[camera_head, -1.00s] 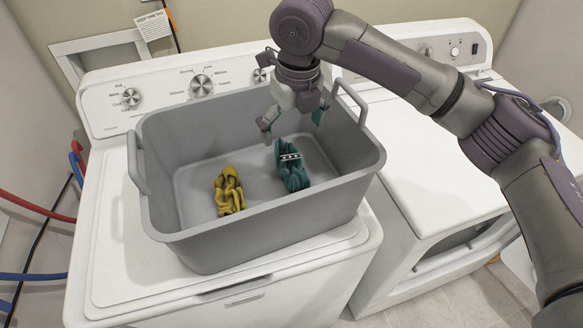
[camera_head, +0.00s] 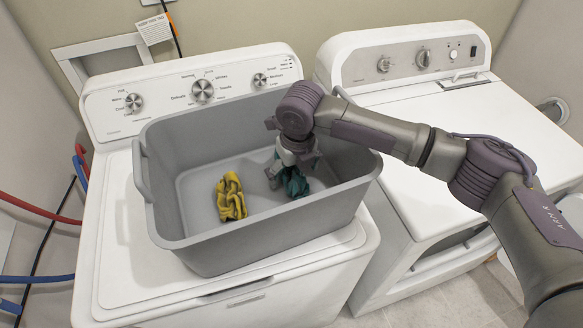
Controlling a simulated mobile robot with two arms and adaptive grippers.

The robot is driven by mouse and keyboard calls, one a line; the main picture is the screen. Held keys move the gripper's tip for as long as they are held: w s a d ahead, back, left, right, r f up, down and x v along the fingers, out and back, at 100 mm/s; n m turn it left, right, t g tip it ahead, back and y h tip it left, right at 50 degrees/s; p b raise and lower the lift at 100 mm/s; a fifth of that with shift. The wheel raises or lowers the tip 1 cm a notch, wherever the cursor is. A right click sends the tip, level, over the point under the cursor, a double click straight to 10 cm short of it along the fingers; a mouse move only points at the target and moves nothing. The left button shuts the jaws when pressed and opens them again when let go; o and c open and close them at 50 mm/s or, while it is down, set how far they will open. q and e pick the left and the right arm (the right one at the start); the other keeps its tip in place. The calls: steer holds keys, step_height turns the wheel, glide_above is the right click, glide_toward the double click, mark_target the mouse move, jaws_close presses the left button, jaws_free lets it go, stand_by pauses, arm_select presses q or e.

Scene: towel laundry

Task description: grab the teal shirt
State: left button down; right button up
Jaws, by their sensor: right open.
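The teal shirt (camera_head: 293,184) is a crumpled bundle on the floor of the grey basket (camera_head: 262,240), in its right part. My right gripper (camera_head: 290,177) points down into the basket, right over the shirt, and hides its upper part. Its jaws are open, with the fingers at the shirt; I cannot tell whether they touch it. My left gripper is not in view.
A yellow cloth (camera_head: 230,197) lies in the basket to the left of the shirt. The basket stands on a white washer (camera_head: 110,270), and its walls rise around the gripper. A second white machine (camera_head: 440,150) stands at the right.

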steer(key=shift+w+a+f, duration=0.1)
steer(key=shift+f, duration=0.4)
steer(key=c, duration=1.4)
steer(key=shift+r, duration=0.1)
